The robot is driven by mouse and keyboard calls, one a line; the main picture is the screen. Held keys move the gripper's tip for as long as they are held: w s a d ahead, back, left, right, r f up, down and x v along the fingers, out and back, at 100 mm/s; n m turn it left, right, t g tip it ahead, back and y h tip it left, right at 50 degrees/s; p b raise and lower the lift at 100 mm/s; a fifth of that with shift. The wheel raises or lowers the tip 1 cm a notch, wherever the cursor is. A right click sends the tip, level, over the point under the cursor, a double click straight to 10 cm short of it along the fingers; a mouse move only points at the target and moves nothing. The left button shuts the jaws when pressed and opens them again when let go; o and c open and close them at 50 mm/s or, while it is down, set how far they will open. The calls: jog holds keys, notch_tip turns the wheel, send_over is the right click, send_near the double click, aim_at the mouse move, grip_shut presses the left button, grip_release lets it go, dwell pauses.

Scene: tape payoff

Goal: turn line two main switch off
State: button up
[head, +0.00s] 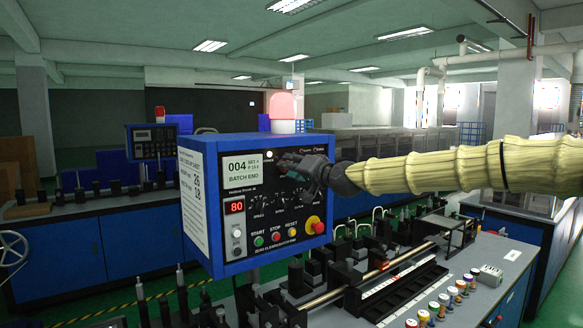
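A blue control box (200,143) with a dark front panel stands in the middle of the head view. Its display (241,171) reads "004" and "BATCH END". A red number readout (235,207) shows 80. A red knob on a yellow base (315,225) is at the panel's lower right. START, STOP and RESET buttons (275,237) are to its left, below a row of small dials. My gripper (287,167) is at the upper right of the panel and covers part of it. Whether it touches a control, and its finger opening, cannot be told. I cannot make out which control is the main switch.
A red beacon (283,106) is lit on top of the box. A bench with rods, clamps and several coloured spools (441,300) is below and right. Another blue panel (152,141) stands on a bench at the back left. A handwheel (12,248) is at the left edge.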

grip_shut()
jog(key=shift+f+b, duration=0.15)
jog(key=shift+b, duration=0.2)
jog(key=n+b, duration=0.6)
jog(key=n, duration=1.1)
jog(key=shift+a+n+b, duration=0.1)
jog(key=shift+n+b, duration=0.25)
jog(key=shift+n, duration=0.05)
jog(key=shift+o, duration=0.5)
grip_release()
